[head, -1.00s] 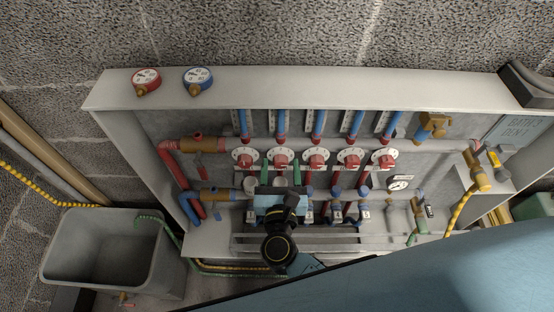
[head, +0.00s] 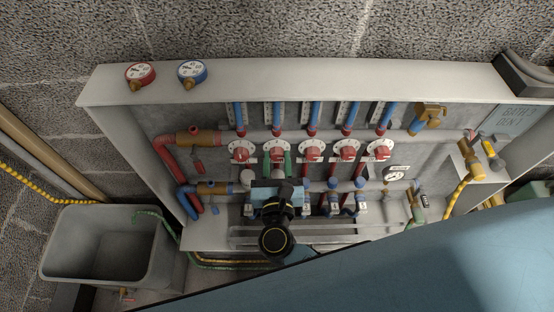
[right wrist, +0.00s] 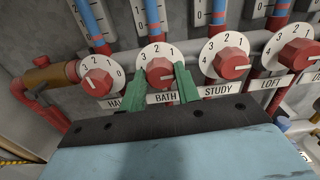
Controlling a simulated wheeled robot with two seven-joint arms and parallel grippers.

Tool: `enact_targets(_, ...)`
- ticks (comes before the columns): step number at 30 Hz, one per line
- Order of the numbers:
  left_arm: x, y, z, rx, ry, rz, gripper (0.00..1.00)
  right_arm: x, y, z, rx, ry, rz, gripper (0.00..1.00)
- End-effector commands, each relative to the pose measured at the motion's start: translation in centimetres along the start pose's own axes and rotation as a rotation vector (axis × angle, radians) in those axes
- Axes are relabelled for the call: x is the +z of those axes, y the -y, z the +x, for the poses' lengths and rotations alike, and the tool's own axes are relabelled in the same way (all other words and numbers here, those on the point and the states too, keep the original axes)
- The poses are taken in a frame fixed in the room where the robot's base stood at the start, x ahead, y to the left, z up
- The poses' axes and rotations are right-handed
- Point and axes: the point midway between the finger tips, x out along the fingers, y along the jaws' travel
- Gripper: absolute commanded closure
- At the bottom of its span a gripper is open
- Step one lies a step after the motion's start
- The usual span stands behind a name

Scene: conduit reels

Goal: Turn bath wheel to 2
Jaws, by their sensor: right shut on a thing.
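The bath wheel (right wrist: 160,70) is a red knob on a white dial numbered 3, 2, 1, above a label reading BATH. It also shows in the head view as the second red wheel (head: 276,151) from the left. My right gripper (right wrist: 160,84) has its two green fingers on either side of the red knob, shut on it. In the head view my right gripper (head: 279,167) reaches up to the wheel from below. A pale mark shows on the knob, toward its right side, but I cannot tell exactly which number it points at. My left gripper is not in view.
The hall wheel (right wrist: 97,82) is close on the left and the study wheel (right wrist: 228,63) close on the right. Blue and red pipes (head: 312,116) run above the wheels. A grey basin (head: 105,245) stands at lower left.

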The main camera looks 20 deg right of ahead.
Motion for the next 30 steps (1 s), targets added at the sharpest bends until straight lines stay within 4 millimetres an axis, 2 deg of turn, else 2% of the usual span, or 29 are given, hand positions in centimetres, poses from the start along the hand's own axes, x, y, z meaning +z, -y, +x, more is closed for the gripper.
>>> enact_targets(8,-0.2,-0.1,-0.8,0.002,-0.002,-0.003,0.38,0.1,0.0,0.1,-0.003,-0.001,-0.194,0.91)
enact_targets(18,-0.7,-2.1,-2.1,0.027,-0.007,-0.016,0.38,0.2,-0.1,0.1,-0.002,0.000,-0.516,0.91)
enact_targets(30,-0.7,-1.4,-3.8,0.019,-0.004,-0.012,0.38,0.2,-0.1,0.1,-0.003,0.000,-0.897,0.91)
